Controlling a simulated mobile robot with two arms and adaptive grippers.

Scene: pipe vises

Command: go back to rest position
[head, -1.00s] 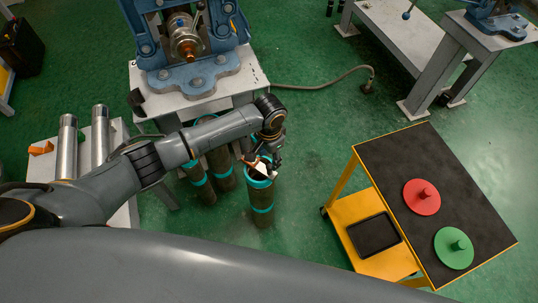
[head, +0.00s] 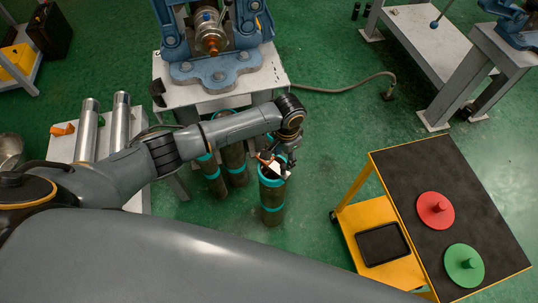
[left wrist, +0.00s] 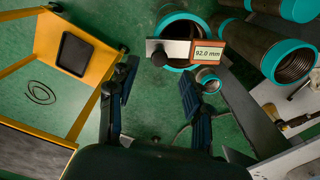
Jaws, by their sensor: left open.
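My left gripper (head: 280,160) is low over a standing dark pipe (head: 272,205) with teal bands in the head view. In the left wrist view the left gripper (left wrist: 155,98) has its two dark fingers spread with nothing between them. Beyond the fingertips, a gauge (left wrist: 177,50) with a display reading 92.0 mm lies across the teal-rimmed mouth of the pipe (left wrist: 182,21). In the head view the gauge is a small pale patch, partly covered by the gripper. My right gripper is not in view.
A yellow cart (head: 405,160) with a black top carries a red disc (head: 435,210) and a green disc (head: 464,265). A blue vise (head: 215,70) stands on a metal table behind. Metal cylinders (head: 87,130) lie at left. Green floor is open between the pipe and cart.

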